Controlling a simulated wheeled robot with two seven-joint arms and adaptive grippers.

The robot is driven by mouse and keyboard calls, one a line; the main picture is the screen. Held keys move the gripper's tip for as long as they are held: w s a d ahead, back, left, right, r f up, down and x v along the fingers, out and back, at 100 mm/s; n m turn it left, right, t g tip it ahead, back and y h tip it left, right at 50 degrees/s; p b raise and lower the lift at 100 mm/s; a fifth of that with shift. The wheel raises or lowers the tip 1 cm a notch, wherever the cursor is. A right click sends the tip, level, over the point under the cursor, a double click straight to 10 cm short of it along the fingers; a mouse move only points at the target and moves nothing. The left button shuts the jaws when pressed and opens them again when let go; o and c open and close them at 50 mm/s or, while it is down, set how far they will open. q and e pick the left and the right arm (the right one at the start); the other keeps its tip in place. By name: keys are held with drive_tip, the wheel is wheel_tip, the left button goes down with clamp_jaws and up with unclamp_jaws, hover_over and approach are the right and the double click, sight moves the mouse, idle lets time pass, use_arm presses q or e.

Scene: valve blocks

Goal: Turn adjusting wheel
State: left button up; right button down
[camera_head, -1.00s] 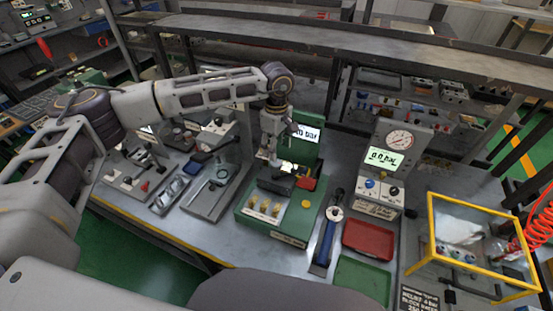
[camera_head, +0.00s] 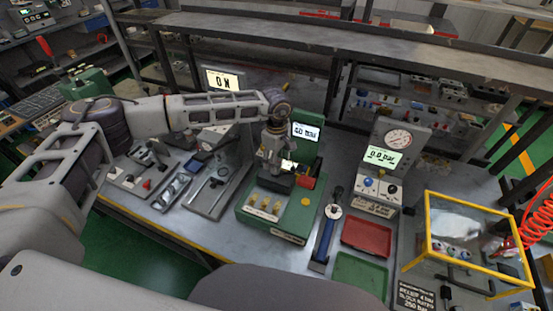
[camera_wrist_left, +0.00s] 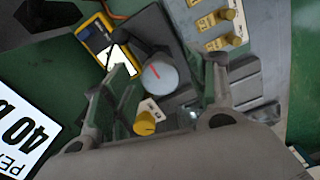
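In the left wrist view, a round grey wheel (camera_wrist_left: 160,77) with a red mark sits at the dark valve block (camera_wrist_left: 187,88). My left gripper (camera_wrist_left: 170,68) is open, with one finger on each side of the wheel and gaps between. In the head view, my left gripper (camera_head: 270,168) points down over the dark block (camera_head: 275,182) on the green test stand (camera_head: 258,222), hiding the wheel. The stand's upright display (camera_head: 306,132) is lit; its reading is partly seen in the wrist view. My right gripper is not in view.
A blue-handled tool (camera_head: 325,235), a red tray (camera_head: 367,236) and a gauge unit (camera_head: 385,165) stand to the right. A yellow-framed box (camera_head: 470,240) is farther right.

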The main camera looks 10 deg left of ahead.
use_arm(q)
drive_tip(key=c, duration=0.9)
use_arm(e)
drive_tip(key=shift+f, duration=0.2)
